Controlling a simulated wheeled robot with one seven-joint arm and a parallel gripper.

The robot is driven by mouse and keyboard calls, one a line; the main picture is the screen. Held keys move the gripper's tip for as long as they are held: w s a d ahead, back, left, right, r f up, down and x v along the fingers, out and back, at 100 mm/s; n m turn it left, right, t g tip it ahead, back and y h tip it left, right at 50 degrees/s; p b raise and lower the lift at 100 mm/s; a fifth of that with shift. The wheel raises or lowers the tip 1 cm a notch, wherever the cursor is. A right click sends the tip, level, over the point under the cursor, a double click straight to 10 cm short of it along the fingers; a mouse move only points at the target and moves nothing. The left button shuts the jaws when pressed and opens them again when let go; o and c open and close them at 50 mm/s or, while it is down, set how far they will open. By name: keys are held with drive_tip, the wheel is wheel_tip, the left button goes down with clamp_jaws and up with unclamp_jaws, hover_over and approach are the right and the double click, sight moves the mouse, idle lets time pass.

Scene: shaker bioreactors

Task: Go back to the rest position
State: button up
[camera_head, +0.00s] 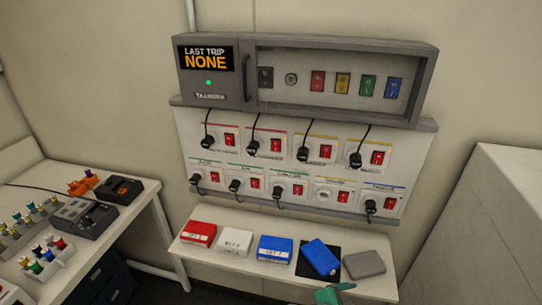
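A small teal-green part (333,293) shows at the bottom edge, in front of the low white shelf. It may be the end of my arm, but most of it is cut off by the frame. I cannot make out two fingertips, whether they are open or shut, or whether anything is held.
A white shelf (228,259) holds a red box (198,233), a white box (235,241), blue boxes (275,249) and a grey one (364,264). Above is a socket panel (300,150) with black plugs and cords. A white desk (135,215) stands left, a white block (490,220) right.

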drive_tip(key=s+a+f+m+t+y, duration=0.3)
drive_tip(key=s+a+f, duration=0.1)
drive_tip(key=s+a, duration=0.25)
drive_tip(key=s+a+f+m+t+y, duration=0.3)
drive_tip(key=s+a+f+t, duration=0.15)
drive_tip(key=a, duration=0.25)
drive_tip(key=s+a+r+m+t+y, duration=0.1)
drive_tip(key=s+a+r+m, duration=0.3)
drive_tip(key=s, duration=0.4)
drive_tip(key=s+a+r+m+t+y, duration=0.1)
drive_tip(key=s+a+r+m+y, duration=0.1)
drive_tip(key=s+a+r+m, duration=0.2)
drive_tip(key=s+a+m, duration=0.2)
drive_tip(key=s+m, duration=0.2)
drive_tip(key=shift+r+m+t, duration=0.25)
drive_tip(key=shift+m+t, duration=0.05)
drive_tip(key=shift+t, duration=0.05)
